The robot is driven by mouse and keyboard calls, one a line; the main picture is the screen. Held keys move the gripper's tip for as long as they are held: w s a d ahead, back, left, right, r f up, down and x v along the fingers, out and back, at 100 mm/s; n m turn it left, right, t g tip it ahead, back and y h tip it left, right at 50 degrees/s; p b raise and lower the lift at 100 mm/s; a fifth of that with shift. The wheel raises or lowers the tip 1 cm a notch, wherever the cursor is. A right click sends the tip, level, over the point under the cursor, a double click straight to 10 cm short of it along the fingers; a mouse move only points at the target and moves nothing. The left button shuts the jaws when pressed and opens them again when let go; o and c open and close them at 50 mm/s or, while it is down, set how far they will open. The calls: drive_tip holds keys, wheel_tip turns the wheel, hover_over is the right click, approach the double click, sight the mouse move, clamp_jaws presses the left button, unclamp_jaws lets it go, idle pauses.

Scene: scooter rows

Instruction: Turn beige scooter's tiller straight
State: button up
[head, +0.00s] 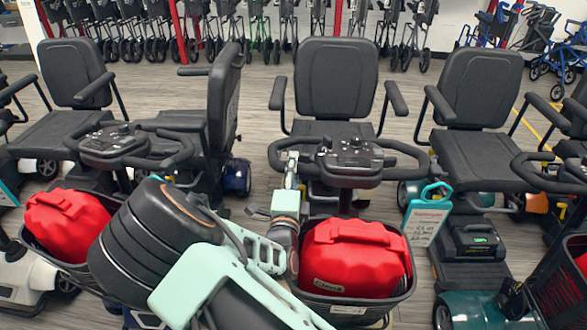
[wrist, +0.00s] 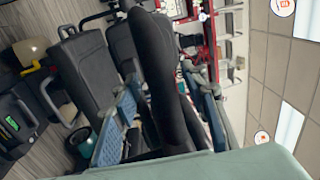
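A black tiller with loop handlebars (head: 350,163) stands at the centre of the head view, before a black seat (head: 336,85). A red bag (head: 352,258) sits in the basket under it. This scooter's body is hidden, so I cannot confirm its colour. My gripper (head: 293,160) is at the left loop of this tiller. In the wrist view, its blue-grey fingers (wrist: 163,95) stand on both sides of a thick black bar (wrist: 165,75). I cannot tell whether they press on it.
Another tiller (head: 113,145) and a basket with a red bag (head: 68,222) are at the left. A cream-white body (head: 18,282) shows at lower left. A teal scooter (head: 475,310) with a hanging tag (head: 425,217) is at the right. Rollators line the back wall. The rows are tight.

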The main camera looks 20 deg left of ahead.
drive_tip(key=s+d, duration=0.2)
drive_tip(key=s, duration=0.9)
drive_tip(key=shift+s+d+f, duration=0.2)
drive_tip(key=shift+s, duration=0.2)
